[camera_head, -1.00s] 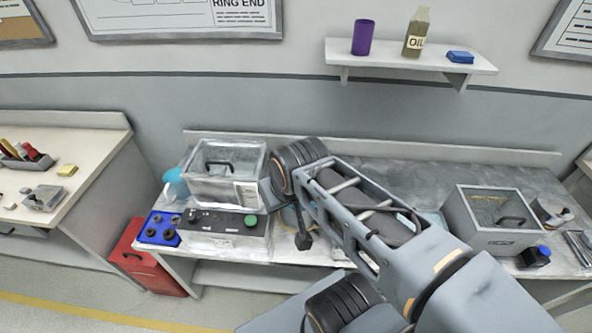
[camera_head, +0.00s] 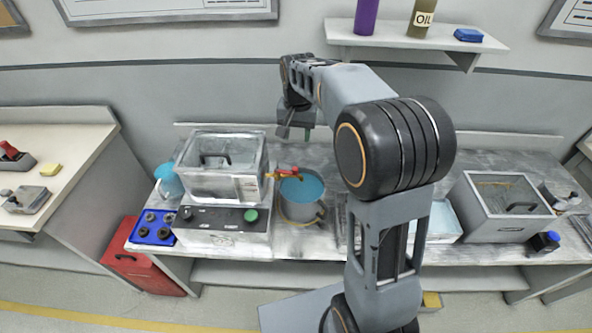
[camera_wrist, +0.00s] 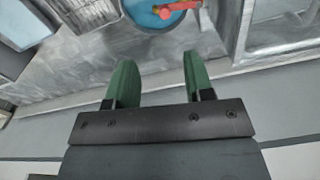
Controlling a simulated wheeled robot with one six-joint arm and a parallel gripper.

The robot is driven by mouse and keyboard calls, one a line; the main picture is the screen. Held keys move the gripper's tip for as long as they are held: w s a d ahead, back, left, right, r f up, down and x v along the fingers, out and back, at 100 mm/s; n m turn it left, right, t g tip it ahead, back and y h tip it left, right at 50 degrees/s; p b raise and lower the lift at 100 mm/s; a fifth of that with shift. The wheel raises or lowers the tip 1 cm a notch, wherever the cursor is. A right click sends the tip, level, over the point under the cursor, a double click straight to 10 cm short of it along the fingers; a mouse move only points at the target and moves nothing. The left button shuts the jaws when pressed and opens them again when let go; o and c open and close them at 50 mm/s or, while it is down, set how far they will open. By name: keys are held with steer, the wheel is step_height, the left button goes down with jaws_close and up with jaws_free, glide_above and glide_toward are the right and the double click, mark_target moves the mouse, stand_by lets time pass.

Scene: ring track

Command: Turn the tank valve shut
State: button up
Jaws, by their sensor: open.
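The clear-walled tank (camera_head: 222,190) sits on a grey control box on the bench, left of centre. Its valve (camera_head: 285,174), red and brass-coloured, sticks out from the tank's right side over a pot of blue liquid (camera_head: 301,196). In the wrist view the red valve (camera_wrist: 178,7) shows at the top edge, partly cut off, over the blue pot (camera_wrist: 150,18). My gripper (camera_head: 296,132) hangs above and behind the pot, apart from the valve. Its green fingers (camera_wrist: 155,75) are open with nothing between them.
The control box (camera_head: 222,228) has a green button. A blue tray of black parts (camera_head: 153,228) lies left of it. An open grey bin (camera_head: 500,225) stands on the right of the bench. A wall shelf (camera_head: 415,40) with a purple cup and an oil bottle is above.

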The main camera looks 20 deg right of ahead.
mark_target(295, 169)
steer(key=shift+m, duration=0.3)
steer(key=f, duration=0.5)
steer(key=w+f+p, duration=0.1)
steer(key=f, duration=0.4)
steer(key=w+f, duration=0.1)
steer(key=f, duration=0.5)
steer(key=shift+w, duration=0.1)
steer(key=shift+r, duration=0.1)
jaws_close()
